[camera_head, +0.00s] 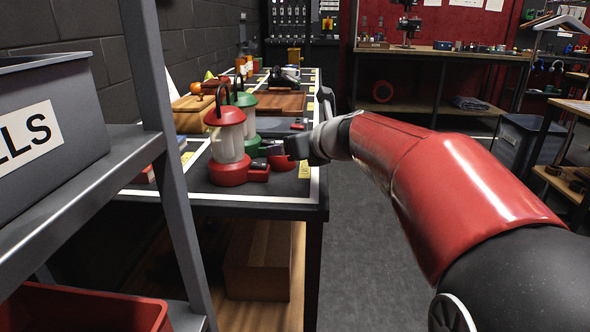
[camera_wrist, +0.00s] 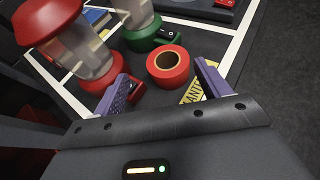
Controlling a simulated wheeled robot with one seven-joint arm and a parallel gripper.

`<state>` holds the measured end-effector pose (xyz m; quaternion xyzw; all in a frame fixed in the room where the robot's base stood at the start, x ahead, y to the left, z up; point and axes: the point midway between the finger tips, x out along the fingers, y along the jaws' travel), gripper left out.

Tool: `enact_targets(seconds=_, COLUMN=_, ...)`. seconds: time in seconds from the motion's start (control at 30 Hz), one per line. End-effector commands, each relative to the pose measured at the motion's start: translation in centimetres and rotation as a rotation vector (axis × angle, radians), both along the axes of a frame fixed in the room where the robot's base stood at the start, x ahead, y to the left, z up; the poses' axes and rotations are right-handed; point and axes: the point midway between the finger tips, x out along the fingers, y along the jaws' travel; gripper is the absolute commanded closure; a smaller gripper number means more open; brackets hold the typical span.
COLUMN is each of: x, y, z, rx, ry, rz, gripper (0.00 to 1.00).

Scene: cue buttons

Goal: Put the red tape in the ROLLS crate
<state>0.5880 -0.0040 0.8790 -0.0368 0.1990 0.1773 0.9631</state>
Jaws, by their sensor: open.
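The red tape (camera_wrist: 170,77) is a red roll with a tan core, lying on the dark table in the wrist view. My gripper (camera_wrist: 163,70) is open, with its purple fingers apart on the left and right of the roll, and holds nothing. In the head view my gripper (camera_head: 298,147) is at the table's near right edge, and a red patch beside it looks like the tape (camera_head: 280,163), mostly hidden. A grey crate (camera_head: 84,128) stands on a shelf at the left, with a label showing only "LLS"; its inside is hidden.
A red lantern (camera_head: 228,172) stands close left of my gripper, with a green lantern (camera_head: 247,103) behind it. A grey shelf post (camera_head: 165,150) stands between crate and table. A yellow label (camera_wrist: 192,93) lies beside the tape. Floor (camera_head: 370,250) right of the table is clear.

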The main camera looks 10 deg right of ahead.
Motion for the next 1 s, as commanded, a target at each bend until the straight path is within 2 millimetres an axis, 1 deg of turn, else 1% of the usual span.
enact_targets(seconds=0.07, x=0.4, y=-0.5, z=-0.7, rx=0.005, ry=-0.009, rz=-0.037, gripper=0.25)
enact_targets(seconds=0.17, x=1.0, y=-0.6, z=-1.2, rx=0.006, ry=-0.013, rz=-0.051, gripper=0.25)
enact_targets(seconds=0.43, x=3.7, y=0.4, z=-2.4, rx=0.006, ry=-0.014, rz=-0.049, gripper=0.25)
enact_targets(seconds=0.6, x=6.0, y=1.2, z=-3.5, rx=0.007, ry=-0.012, rz=-0.049, gripper=0.25)
enact_targets(seconds=0.7, x=6.9, y=1.5, z=-3.8, rx=0.006, ry=-0.015, rz=-0.050, gripper=0.25)
enact_targets(seconds=0.97, x=7.2, y=1.6, z=-3.9, rx=0.006, ry=-0.015, rz=-0.050, gripper=0.25)
enact_targets(seconds=1.0, x=7.2, y=1.6, z=-3.9, rx=0.006, ry=-0.015, rz=-0.050, gripper=0.27)
